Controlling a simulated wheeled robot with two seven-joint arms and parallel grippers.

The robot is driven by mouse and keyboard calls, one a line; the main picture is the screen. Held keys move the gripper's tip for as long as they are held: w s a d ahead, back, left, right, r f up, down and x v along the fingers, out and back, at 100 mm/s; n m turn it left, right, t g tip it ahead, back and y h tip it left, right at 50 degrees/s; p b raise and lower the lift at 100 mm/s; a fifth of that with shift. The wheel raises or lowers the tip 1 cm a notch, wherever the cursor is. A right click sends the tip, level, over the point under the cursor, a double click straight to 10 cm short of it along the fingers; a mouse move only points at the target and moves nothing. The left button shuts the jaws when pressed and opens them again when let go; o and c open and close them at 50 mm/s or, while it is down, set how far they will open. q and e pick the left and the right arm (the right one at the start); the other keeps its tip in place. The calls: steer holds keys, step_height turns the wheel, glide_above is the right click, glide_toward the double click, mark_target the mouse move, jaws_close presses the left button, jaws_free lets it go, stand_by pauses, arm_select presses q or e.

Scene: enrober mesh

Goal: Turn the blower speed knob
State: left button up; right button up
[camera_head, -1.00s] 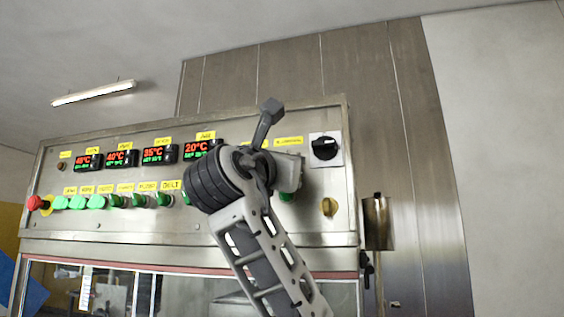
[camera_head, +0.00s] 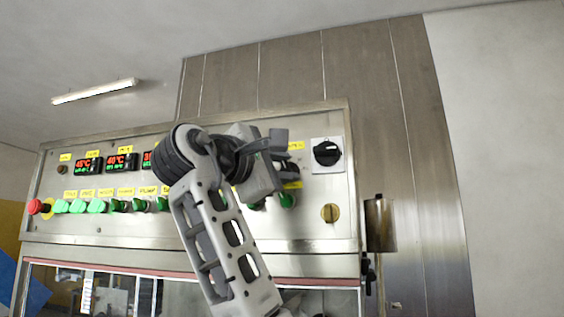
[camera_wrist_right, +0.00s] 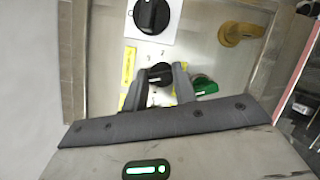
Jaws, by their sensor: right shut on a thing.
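A small black knob (camera_wrist_right: 158,73) sits on the metal panel between the fingers of my right gripper (camera_wrist_right: 157,85) in the right wrist view. The fingers are shut on it, one on each side. My left gripper is not in view.
A large black rotary switch (camera_head: 326,152) on a white plate is right of the gripper. A red button (camera_head: 38,205) and several green ones line the left.

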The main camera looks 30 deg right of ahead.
steer(key=m+y, duration=0.1)
steer(key=m, duration=0.2)
steer(key=m+g+y, duration=0.1)
steer(key=m, duration=0.2)
steer(key=shift+a+r+p, duration=0.1)
steer(key=shift+p, duration=0.3)
steer(key=m+y, duration=0.1)
steer(key=m, duration=0.1)
steer(key=m+y, duration=0.1)
steer(key=m, duration=0.2)
steer(key=shift+y, duration=0.3)
steer(key=o, duration=1)
